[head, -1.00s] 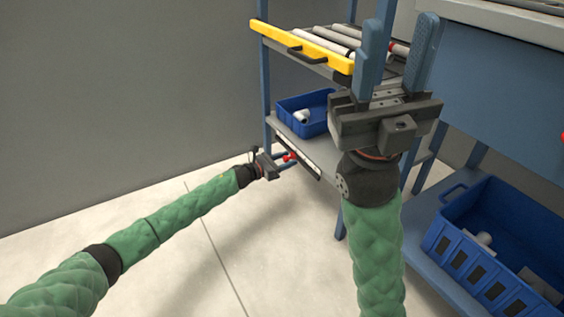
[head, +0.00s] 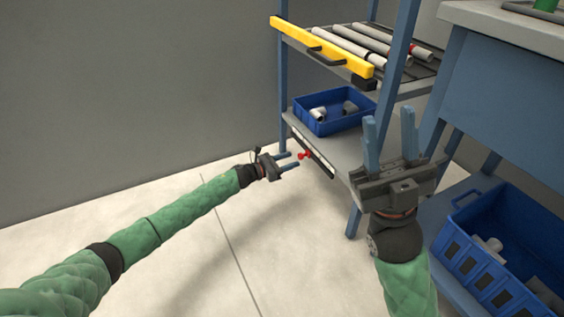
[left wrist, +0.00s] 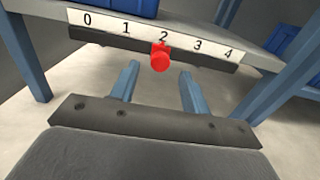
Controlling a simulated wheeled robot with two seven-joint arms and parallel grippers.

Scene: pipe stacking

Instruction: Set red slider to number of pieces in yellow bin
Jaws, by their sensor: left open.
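The red slider (head: 304,155) sits on a rail with a white number strip along the front edge of the lower shelf. In the left wrist view the red slider (left wrist: 160,58) stands below the 2 on the strip (left wrist: 105,24), which runs 0 to 4. My left gripper (head: 294,160) is open and empty, its fingers pointing at the slider, one on each side in the wrist view. My right gripper (head: 389,115) is open and empty, raised in front of the shelf. No yellow bin shows; a blue bin (head: 357,125) on the lower shelf holds white and grey pipe pieces.
A yellow-fronted rack (head: 320,46) with several pipes is above the shelf. A second blue bin (head: 468,262) with pipe pieces stands lower right, beneath a workbench (head: 500,22). The floor at left is clear.

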